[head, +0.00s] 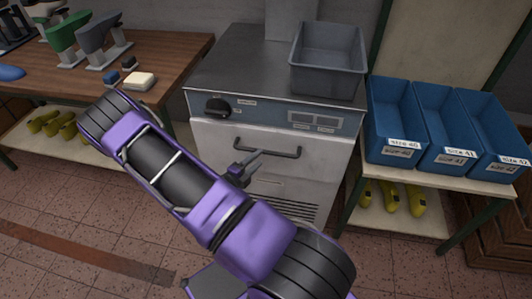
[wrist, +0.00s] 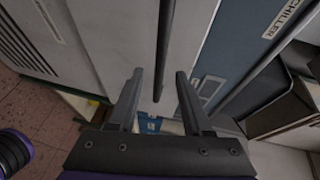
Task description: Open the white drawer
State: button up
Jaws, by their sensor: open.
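The white drawer (head: 215,140) is the front of a metal cabinet, below a blue-grey control panel. Its front looks flush with the cabinet, so it appears closed. Its dark bar handle (head: 285,152) runs across the upper part of the front. In the wrist view the handle (wrist: 165,45) runs upright in the picture, between the lines of my two fingers. I cannot tell whether either finger touches the bar.
A grey bin (head: 328,65) stands on the cabinet top. The control panel (head: 270,112) has a black knob (head: 218,107). Blue bins (head: 395,135) sit on a rack at right. A wooden bench (head: 165,65) with shoe lasts is at left. Some tiled floor in front is clear.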

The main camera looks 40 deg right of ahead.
aim_at(266, 151)
jog(key=x, duration=0.5)
jog(key=shift+w+d, duration=0.1)
jog(key=shift+d, duration=0.25)
grip_shut()
dwell(1.1)
